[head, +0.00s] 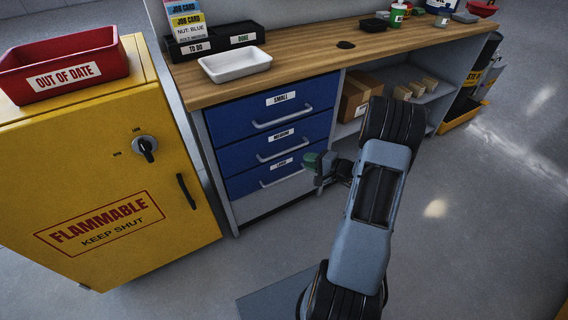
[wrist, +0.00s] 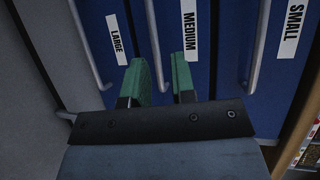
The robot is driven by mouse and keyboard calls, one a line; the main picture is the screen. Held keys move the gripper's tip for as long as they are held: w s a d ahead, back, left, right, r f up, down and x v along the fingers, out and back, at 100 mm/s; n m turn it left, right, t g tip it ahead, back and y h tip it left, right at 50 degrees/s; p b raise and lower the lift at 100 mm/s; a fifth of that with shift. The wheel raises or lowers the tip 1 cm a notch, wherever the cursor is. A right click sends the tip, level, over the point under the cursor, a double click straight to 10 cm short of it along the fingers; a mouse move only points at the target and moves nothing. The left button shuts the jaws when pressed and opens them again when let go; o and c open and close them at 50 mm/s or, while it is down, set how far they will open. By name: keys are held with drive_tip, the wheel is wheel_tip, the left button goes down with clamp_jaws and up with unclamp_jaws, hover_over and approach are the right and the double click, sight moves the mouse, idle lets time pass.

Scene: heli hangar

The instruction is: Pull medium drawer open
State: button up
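The blue medium drawer (head: 262,139) sits between the small and large drawers under the workbench, and its front looks flush with theirs. Its pale bar handle (head: 276,153) also shows in the wrist view (wrist: 154,40), beside the MEDIUM label (wrist: 190,25). My gripper (head: 314,160) is at the right side of the drawer stack. In the wrist view its two green fingertips (wrist: 160,75) are apart, and the lower end of the medium handle shows in the gap between them. I cannot tell whether either finger touches the handle.
The small drawer (head: 240,117) is above and the large drawer (head: 240,185) below, each with a bar handle. A yellow flammable cabinet (head: 100,190) stands left. Open shelves with boxes (head: 356,96) are right. The floor (head: 470,220) at right is clear.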

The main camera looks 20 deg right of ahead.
sight(284, 152)
drive_tip(key=shift+m+t+h, duration=0.4)
drive_tip(key=shift+h, duration=0.2)
drive_tip(key=b+x, duration=0.1)
drive_tip(key=x, duration=0.3)
drive_tip(key=d+f+x, duration=0.1)
drive_tip(key=x, duration=0.4)
drive_tip(key=f+b+x, duration=0.1)
drive_tip(key=x, duration=0.3)
drive_tip(key=shift+w+d+b, duration=0.1)
drive_tip(key=shift+w+b, duration=0.25)
clamp_jaws()
